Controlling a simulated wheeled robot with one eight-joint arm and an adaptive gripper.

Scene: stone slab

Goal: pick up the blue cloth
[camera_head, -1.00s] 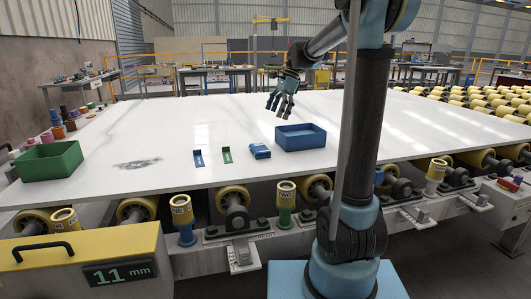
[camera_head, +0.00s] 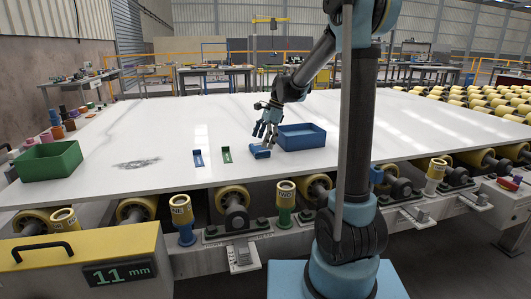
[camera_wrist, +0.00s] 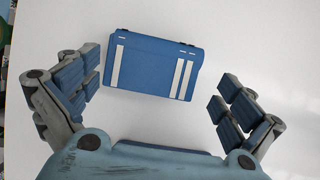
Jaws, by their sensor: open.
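The blue cloth (camera_head: 261,152) lies on the white slab, just left of the blue bin. In the wrist view the cloth (camera_wrist: 153,66) is a folded blue rectangle with white stripes near both short sides. My gripper (camera_head: 265,136) is low, directly over the cloth in the head view, and partly hides it. In the wrist view my gripper (camera_wrist: 157,88) is open, with fingers wide apart to the left and right of the cloth. The cloth lies a little ahead of the fingers, and nothing is between them. Whether the fingertips touch the slab I cannot tell.
The open blue bin (camera_head: 301,137) stands close to the right of my gripper. A small blue piece (camera_head: 198,158) and a green piece (camera_head: 227,154) lie to the left. A green bin (camera_head: 48,161) stands at the slab's left edge. The slab (camera_head: 200,120) behind is clear.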

